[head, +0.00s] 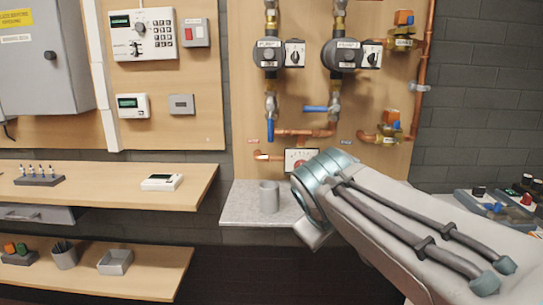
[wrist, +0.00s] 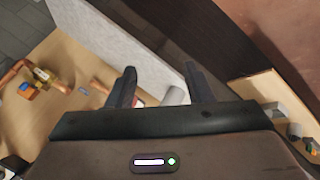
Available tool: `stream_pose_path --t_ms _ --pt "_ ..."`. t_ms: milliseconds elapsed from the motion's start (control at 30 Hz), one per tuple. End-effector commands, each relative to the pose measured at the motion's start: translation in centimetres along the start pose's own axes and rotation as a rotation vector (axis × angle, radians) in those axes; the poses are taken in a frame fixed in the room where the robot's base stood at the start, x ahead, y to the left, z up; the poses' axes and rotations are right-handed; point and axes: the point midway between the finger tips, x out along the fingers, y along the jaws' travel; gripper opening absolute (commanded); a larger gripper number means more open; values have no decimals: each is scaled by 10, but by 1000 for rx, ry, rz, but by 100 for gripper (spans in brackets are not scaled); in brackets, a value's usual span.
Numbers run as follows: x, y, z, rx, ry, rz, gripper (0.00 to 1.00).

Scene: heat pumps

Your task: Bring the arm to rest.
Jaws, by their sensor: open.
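My arm reaches in from the lower right of the head view, and its end hides my gripper there. In the wrist view my gripper (wrist: 160,86) is open, with its two dark fingers apart. A grey cylindrical cup (head: 268,197) stands on a light stone-like shelf (head: 240,213) below the pipe board, just left of my arm's end. Part of the cup (wrist: 175,96) shows between and beyond the fingers in the wrist view. I cannot tell how far the fingers are from it.
Pumps (head: 342,54), copper pipes and a blue-handled valve (head: 316,109) are on the wooden board above my arm. Wooden shelves (head: 100,200) at left carry a white device (head: 162,182) and small containers. Electrical devices (head: 492,202) lie at the right. Open space lies in front of the shelves.

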Motion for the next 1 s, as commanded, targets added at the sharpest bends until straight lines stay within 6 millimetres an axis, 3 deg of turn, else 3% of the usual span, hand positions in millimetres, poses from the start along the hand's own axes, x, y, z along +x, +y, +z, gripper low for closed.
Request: stream_pose_path --t_ms 33,200,533,1000 --pt "26 -18 31 65 -63 -51 47" --pt "70 -66 107 276 -233 -198 47" --pt "106 -144 210 611 -477 -383 47" --pt "30 -92 170 630 -438 -368 47"
